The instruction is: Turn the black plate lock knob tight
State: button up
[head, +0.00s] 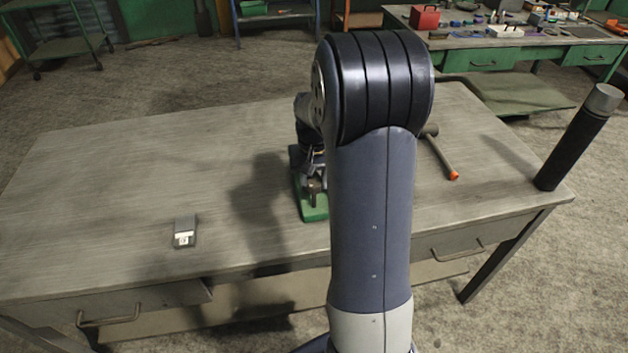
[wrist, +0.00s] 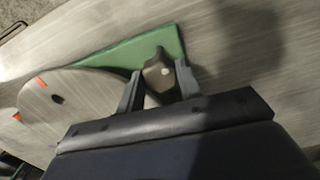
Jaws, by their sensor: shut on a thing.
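The dark lock knob (wrist: 156,76), with a pale dot on it, stands over a green base (wrist: 112,53) in the wrist view. My gripper (wrist: 158,70) has one finger on each side of the knob and is shut on it. A round grey plate (wrist: 70,110) with an orange mark and a dark spot lies left of the fingers. In the head view the green base (head: 314,209) shows on the table, but my arm hides much of the device. How tight the knob is cannot be seen.
The device stands on a grey workbench (head: 110,190). A small grey box with a white label (head: 185,232) lies to the left. A tall black cylinder (head: 575,142) stands at the right corner. The bench's left side is mostly clear.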

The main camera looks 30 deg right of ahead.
jog(key=m, duration=0.4)
jog(key=shift+m, duration=2.2)
jog(key=o, duration=1)
notch_tip(320, 180, up, 11)
jog(key=b, duration=0.1)
jog(key=shift+f, duration=0.1)
notch_tip(320, 180, down, 11)
jog(key=shift+r+p, duration=0.1)
jog(key=shift+p, duration=0.25)
